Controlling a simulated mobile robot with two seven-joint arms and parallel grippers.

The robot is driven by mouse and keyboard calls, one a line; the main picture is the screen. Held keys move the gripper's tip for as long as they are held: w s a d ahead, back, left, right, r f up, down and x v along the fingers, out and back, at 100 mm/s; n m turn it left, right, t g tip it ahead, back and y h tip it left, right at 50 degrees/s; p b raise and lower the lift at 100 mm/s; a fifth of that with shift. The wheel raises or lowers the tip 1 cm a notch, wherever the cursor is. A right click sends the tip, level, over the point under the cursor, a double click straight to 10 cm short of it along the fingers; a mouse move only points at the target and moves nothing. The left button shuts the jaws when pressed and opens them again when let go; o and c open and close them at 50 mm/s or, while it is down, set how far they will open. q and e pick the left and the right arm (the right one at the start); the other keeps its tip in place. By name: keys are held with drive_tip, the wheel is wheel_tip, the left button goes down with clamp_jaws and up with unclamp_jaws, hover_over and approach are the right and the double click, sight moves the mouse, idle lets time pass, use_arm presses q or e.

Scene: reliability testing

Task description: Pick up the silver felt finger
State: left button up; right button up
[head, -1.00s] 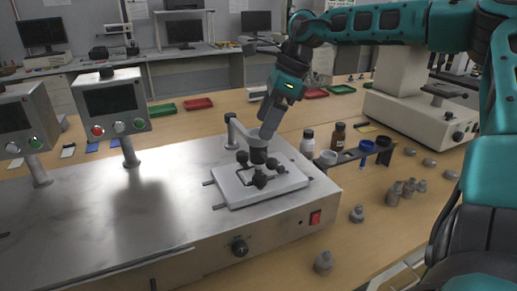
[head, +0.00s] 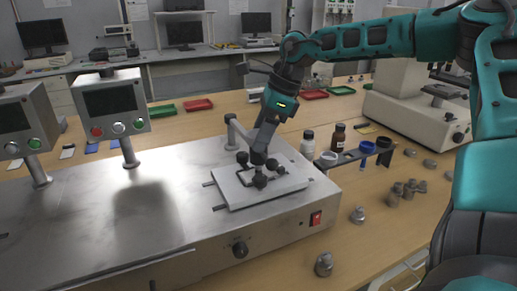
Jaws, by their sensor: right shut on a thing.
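My right gripper (head: 263,141) reaches down from the upper right to the holder arm (head: 235,130) of the metal tester (head: 130,215). Its fingers are shut at the free end of that arm, on what looks like the silver felt finger, which the fingers almost wholly hide. Below the fingertips is the white plate (head: 235,193) with several black knobs (head: 260,182) on it. The gripper is close above these knobs; I cannot tell if it touches any. My left gripper is not in view.
To the right stand a white bottle (head: 307,145), a brown bottle (head: 338,138) and a dark rack (head: 352,156) with cups. Grey metal pieces (head: 324,265) lie on the wooden table. Two control boxes (head: 112,107) rise at the left. The tester's left top is clear.

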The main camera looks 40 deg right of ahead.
drive_tip(key=c, duration=0.3)
use_arm(q)
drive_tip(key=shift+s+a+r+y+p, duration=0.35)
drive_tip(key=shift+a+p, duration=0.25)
drive_tip(key=shift+p, duration=0.7)
use_arm(e)
wheel_tip(320, 180, up, 20)
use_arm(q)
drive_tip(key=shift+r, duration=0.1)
use_arm(e)
drive_tip(key=shift+f, duration=0.1)
use_arm(q)
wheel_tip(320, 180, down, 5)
drive_tip(key=b, duration=0.5)
use_arm(e)
wheel_tip(320, 180, down, 10)
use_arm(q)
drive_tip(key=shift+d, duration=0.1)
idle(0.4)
